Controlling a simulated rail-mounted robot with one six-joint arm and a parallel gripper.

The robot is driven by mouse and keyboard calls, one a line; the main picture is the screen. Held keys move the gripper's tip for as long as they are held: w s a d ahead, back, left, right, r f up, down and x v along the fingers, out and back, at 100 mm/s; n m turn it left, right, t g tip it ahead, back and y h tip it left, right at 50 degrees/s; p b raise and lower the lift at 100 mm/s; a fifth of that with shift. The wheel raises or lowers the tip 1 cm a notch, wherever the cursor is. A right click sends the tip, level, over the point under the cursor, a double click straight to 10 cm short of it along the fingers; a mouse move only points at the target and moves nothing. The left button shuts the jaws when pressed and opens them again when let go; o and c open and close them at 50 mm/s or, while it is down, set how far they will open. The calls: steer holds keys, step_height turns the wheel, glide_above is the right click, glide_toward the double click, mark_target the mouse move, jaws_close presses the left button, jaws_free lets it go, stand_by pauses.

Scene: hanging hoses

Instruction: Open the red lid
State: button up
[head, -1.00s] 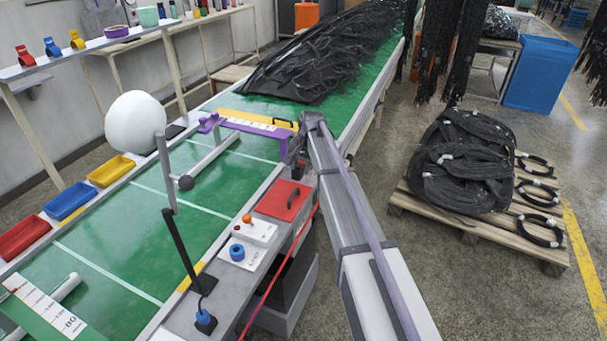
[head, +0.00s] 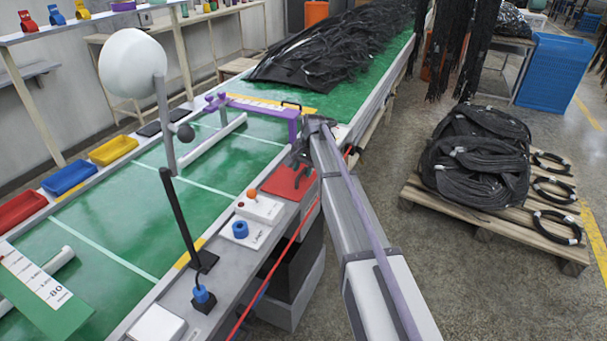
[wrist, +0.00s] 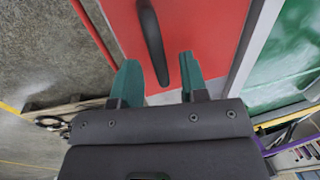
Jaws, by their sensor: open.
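The red lid (head: 286,186) is a flat square panel, shut on the grey cabinet beside the green conveyor. Its black bar handle (wrist: 152,42) shows clearly in the wrist view, standing on the red surface (wrist: 205,30). My gripper (wrist: 159,72) is open, with its two green-tipped fingers on either side of the handle's near end in that picture. I cannot tell whether they touch it. In the head view my gripper (head: 298,160) is over the lid's far part and hides some of it.
A white box with an orange button (head: 259,207) and a blue-knobbed box (head: 240,232) stand beside the lid. A red cable (head: 282,248) runs along the cabinet's side. A purple bracket (head: 262,107) spans the conveyor behind. A pallet of black hoses (head: 480,160) stands right.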

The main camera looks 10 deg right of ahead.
steer(key=shift+c, duration=0.3)
jaws_close()
steer(key=shift+r, duration=0.2)
